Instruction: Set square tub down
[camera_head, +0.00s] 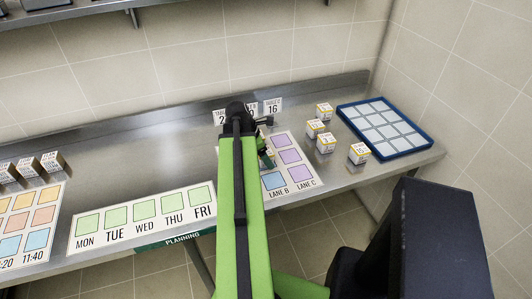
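My green arm reaches forward over the steel counter (330,195), above the lane card (305,183). My gripper (265,150) is mostly hidden behind the arm, low over the left part of this card. A small dark and green shape shows beside the arm there; I cannot tell whether it is a tub or part of the gripper. Several small square white tubs with yellow-edged labels stand right of the card, among them a near one (358,153), a middle one (326,143) and a far one (324,111). No tub is clearly visible in the gripper.
A blue tray (429,142) with pale square cells lies at the counter's right end. Number signs (272,106) stand behind the arm.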

